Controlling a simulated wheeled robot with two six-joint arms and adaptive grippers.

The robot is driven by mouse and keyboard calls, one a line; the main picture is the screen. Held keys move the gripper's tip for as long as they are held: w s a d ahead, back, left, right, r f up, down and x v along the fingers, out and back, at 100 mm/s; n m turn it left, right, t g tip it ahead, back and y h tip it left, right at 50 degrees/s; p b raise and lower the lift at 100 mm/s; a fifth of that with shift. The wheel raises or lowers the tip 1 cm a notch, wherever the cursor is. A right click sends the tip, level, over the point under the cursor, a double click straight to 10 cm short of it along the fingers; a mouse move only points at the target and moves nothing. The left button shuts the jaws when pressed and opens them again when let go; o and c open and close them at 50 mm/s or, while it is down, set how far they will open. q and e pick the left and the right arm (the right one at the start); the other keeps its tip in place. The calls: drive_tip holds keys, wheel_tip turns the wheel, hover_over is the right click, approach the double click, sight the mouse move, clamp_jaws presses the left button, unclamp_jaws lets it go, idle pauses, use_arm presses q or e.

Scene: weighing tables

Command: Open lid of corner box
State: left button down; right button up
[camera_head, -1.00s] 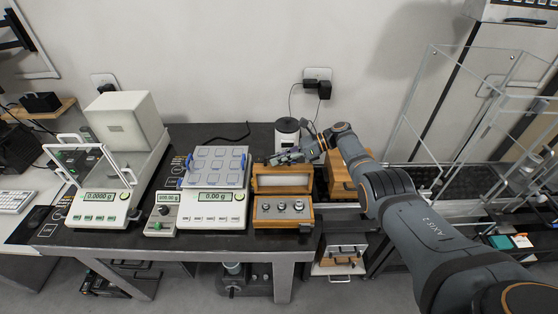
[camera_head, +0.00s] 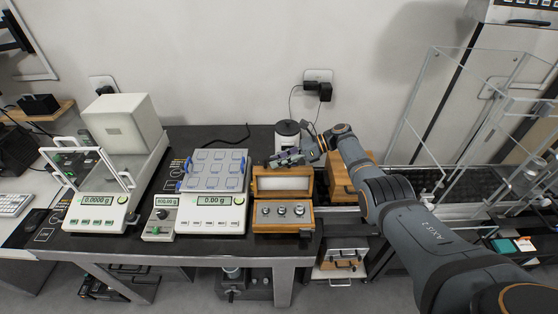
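A wooden box (camera_head: 283,220) stands at the right end of the dark table. Its lid (camera_head: 284,183) is up, showing a pale inner panel, and several metal weights (camera_head: 281,209) sit in its front part. My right gripper (camera_head: 278,160) is just behind the upper edge of the raised lid, pointing left. Its fingers are small and dark here; I cannot tell whether they are open or shut, or whether they touch the lid. My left gripper is not in view.
A balance with a blue-edged rack (camera_head: 215,170) stands left of the box. A small meter (camera_head: 160,217) and a balance with glass doors (camera_head: 97,208) are farther left. A white-and-black canister (camera_head: 287,134) stands behind my gripper. Another wooden box (camera_head: 340,186) is to the right.

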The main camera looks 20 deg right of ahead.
drive_tip(key=shift+f, duration=0.1)
drive_tip(key=v, duration=0.7)
drive_tip(key=shift+d, duration=0.2)
drive_tip(key=shift+d, duration=0.1)
